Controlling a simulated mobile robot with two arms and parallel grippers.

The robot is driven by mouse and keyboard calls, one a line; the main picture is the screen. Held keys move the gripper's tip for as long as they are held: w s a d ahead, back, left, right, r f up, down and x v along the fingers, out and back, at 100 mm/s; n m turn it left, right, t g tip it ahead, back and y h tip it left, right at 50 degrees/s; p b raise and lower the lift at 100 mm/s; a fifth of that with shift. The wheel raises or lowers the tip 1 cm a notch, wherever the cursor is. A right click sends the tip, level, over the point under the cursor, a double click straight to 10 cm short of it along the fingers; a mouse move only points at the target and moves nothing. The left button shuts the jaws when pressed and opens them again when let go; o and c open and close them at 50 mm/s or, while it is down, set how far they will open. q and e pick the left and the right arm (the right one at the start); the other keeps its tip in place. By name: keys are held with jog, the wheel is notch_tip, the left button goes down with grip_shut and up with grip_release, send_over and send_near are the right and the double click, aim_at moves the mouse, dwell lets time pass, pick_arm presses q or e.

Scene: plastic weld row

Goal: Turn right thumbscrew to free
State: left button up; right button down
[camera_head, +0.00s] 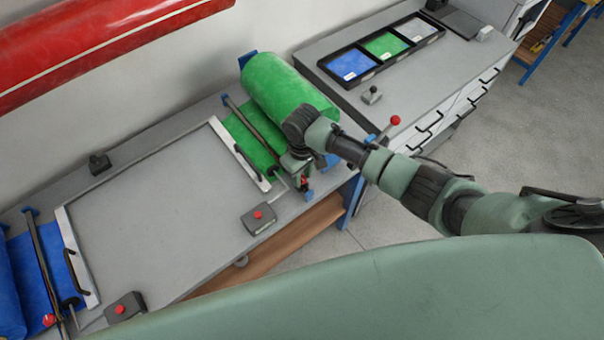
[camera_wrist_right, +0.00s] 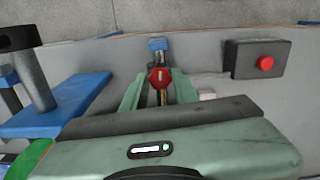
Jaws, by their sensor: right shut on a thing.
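The right thumbscrew is a red knob (camera_wrist_right: 159,77) at the front end of the bar by the green roll; it also shows in the head view (camera_head: 304,181). My right gripper (camera_wrist_right: 160,92) is shut on this red knob, with one green finger on each side of it. In the head view my right gripper (camera_head: 300,170) reaches down over the front end of the bar. The green roll (camera_head: 285,88) lies behind it, with a green sheet running under the bar (camera_head: 250,130). My left gripper is in neither view.
A grey box with a red button (camera_head: 258,218) stands left of the gripper. A red-knobbed lever (camera_head: 394,121) stands to the right. A blue roll (camera_head: 10,295) is at the far left.

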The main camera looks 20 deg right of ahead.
aim_at(302, 179)
jog(key=shift+w+r+n, duration=0.1)
jog(key=shift+n, duration=0.5)
jog(key=c, duration=1.1)
grip_release()
notch_tip(302, 179, up, 8)
jog(key=shift+f+b, duration=0.1)
jog(key=shift+b, duration=0.8)
